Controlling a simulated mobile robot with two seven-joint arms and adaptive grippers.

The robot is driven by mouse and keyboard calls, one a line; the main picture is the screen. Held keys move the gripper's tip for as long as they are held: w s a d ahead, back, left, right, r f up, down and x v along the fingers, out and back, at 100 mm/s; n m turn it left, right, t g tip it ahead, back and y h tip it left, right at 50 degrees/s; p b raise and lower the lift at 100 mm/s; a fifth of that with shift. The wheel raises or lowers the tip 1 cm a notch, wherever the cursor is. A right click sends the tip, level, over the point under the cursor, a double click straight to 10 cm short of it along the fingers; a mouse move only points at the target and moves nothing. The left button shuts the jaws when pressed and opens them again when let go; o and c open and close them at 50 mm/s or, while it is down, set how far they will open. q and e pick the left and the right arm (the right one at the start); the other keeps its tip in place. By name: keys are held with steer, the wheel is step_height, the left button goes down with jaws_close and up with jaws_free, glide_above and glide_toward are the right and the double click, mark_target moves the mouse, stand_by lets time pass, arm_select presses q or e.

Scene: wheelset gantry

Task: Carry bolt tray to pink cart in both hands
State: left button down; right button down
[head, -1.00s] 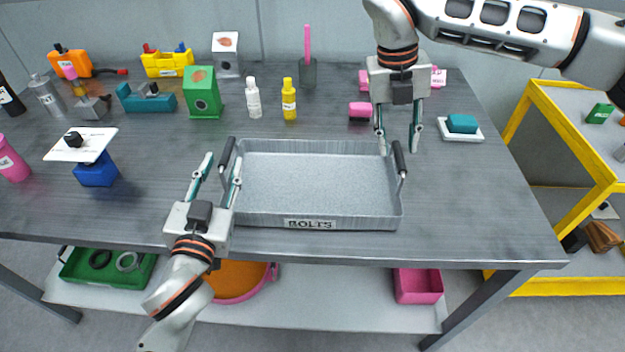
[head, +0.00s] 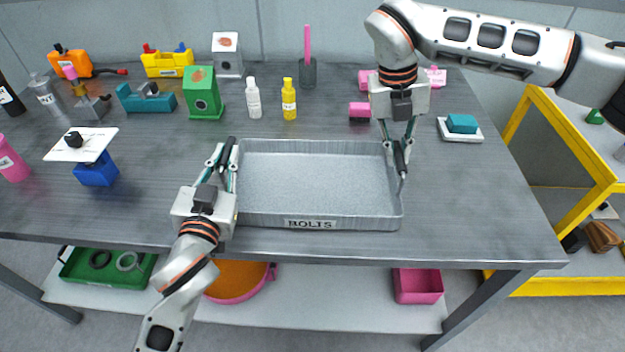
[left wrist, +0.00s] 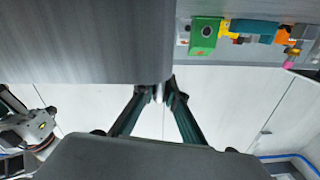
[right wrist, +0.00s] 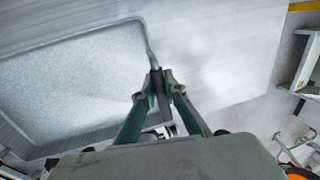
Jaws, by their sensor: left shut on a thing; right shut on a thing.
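The grey bolt tray (head: 315,180), labelled BOLTS on its front wall, lies on the dark table and looks empty. It also shows in the right wrist view (right wrist: 75,90). My left gripper (head: 224,162) is shut on the tray's left black handle (head: 227,152). My right gripper (head: 400,148) is shut on the right black handle (head: 400,158), which shows between the fingers in the right wrist view (right wrist: 160,92). In the left wrist view the fingers (left wrist: 160,92) meet, and the handle is hard to make out. No pink cart can be identified.
A yellow-framed shelf unit (head: 560,225) stands to the right of the table. Bottles, a green box (head: 203,95) and coloured fixtures stand along the table's back and left. A teal block on a white plate (head: 461,127) is right of the tray.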

arm_select(q)
steer(key=shift+r, duration=0.1)
arm_select(e)
steer(key=shift+r, duration=0.1)
